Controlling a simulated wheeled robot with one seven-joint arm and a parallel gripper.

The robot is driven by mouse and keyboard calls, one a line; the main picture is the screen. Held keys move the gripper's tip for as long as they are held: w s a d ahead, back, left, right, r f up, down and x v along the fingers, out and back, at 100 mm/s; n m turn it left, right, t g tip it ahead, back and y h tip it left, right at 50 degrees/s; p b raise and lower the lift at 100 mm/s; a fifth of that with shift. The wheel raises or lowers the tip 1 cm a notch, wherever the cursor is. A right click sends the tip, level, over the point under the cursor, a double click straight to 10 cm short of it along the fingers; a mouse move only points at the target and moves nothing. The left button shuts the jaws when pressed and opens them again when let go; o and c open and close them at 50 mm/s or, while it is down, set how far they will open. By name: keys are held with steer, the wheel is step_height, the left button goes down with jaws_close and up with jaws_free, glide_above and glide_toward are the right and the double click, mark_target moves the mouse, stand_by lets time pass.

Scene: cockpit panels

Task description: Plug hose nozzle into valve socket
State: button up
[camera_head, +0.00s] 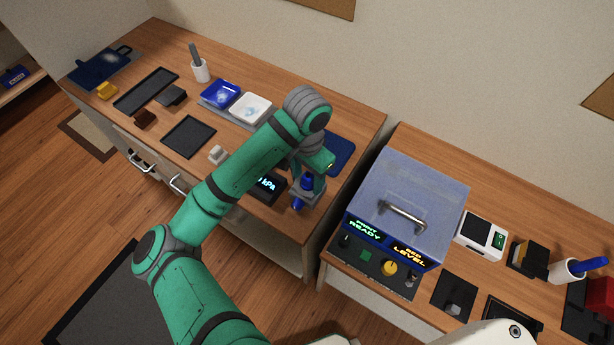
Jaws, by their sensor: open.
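My gripper (304,196) is at the end of my green arm, over the right front corner of the left bench. It is open. Small blue parts (298,205) show at its fingers; I cannot tell whether they are fingertips or the hose nozzle. A dark box with a lit "kPa" display (268,185) stands just left of the gripper, partly hidden by my arm. I cannot make out the valve socket or a hose; my arm and gripper cover part of that corner.
A dark blue mat (340,154) lies behind the gripper. Blue (220,93) and white (251,107) trays stand further back. A box with a handle (408,190) stands on the right bench (398,139), across a gap. A black tray (188,136) lies left.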

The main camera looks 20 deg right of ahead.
mark_target(307, 178)
step_height(307, 178, up, 10)
steer(key=shift+s+a+r, duration=0.1)
steer(key=shift+s+r, duration=0.05)
steer(key=shift+r, duration=0.1)
stand_by(0.5)
